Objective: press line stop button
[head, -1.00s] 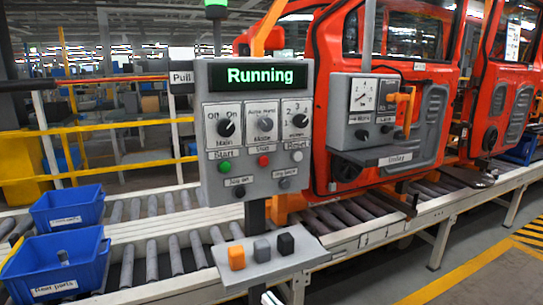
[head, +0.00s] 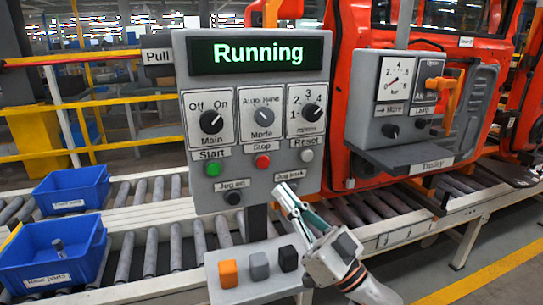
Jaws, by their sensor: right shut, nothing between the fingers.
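The red stop button (head: 262,161) sits under the label "Stop" on the grey control panel (head: 250,185). The green start button (head: 212,169) is to its left and the pale reset button (head: 307,155) to its right. The display (head: 258,53) reads "Running". My right gripper (head: 283,192) is shut and empty, below and a little right of the stop button, near the panel's lower edge. It does not cover the stop button. My left gripper is not in view.
Three knobs and two black jog buttons (head: 233,198) surround the stop button. Below is a shelf with orange, grey and black blocks (head: 258,266). Blue bins (head: 72,188) stand at left by the roller conveyor. A second grey box (head: 408,110) is at right before a red door.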

